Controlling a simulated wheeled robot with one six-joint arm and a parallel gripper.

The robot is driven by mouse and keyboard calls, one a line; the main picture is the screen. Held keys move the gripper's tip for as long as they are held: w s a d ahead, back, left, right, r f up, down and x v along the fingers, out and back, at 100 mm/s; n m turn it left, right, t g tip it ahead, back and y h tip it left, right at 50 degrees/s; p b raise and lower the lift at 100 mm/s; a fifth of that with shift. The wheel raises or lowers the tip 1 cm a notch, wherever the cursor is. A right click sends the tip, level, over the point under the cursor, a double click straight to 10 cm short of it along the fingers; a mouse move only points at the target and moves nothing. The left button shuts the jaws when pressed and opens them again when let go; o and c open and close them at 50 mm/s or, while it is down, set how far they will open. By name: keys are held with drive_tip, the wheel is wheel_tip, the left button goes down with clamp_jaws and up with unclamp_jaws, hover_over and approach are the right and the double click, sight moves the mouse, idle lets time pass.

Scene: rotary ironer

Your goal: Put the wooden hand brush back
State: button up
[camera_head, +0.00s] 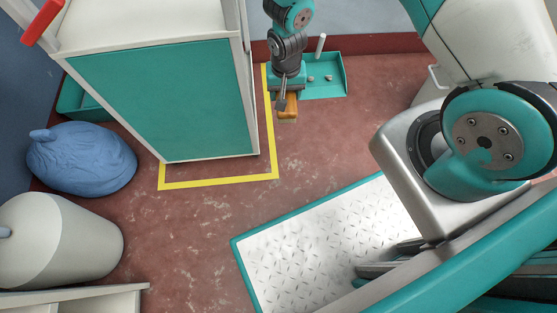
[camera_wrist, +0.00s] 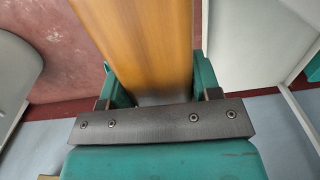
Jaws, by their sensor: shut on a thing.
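The wooden hand brush (camera_head: 289,106) shows in the head view as a small orange-brown block just below my gripper (camera_head: 282,96). In the wrist view its smooth wooden body (camera_wrist: 150,40) lies between the two teal fingers of my gripper (camera_wrist: 158,88), which are shut on it. The brush extends away from the jaws toward the top of the wrist view. Its bristles cannot be made out. In the head view it is over the red floor by the yellow line; its height above the floor cannot be told.
A teal tray (camera_head: 334,88) with a white upright peg (camera_head: 320,46) and small grey knobs is right of my gripper. A white-framed cabinet with a teal panel (camera_head: 165,100) stands left, inside a yellow floor line (camera_head: 220,182). Red floor (camera_head: 330,140) is clear below.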

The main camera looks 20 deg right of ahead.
drive_tip(key=m+b, duration=0.1)
drive_tip(key=b, duration=0.6)
hover_over(278, 151)
wheel_tip(278, 151, down, 12)
drive_tip(key=shift+s+f, duration=0.15)
wheel_tip(278, 151, down, 20)
drive_tip(key=b, duration=1.1)
drive_tip(key=shift+r, duration=0.25)
drive_tip(key=shift+f, duration=0.2)
drive_tip(key=o, duration=0.8)
drive_tip(key=shift+o, duration=0.2)
drive_tip(key=shift+f+b, duration=0.1)
drive_tip(key=shift+b, duration=0.4)
wheel_tip(278, 151, up, 18)
drive_tip(key=p, duration=1.2)
drive_tip(key=shift+f, duration=0.2)
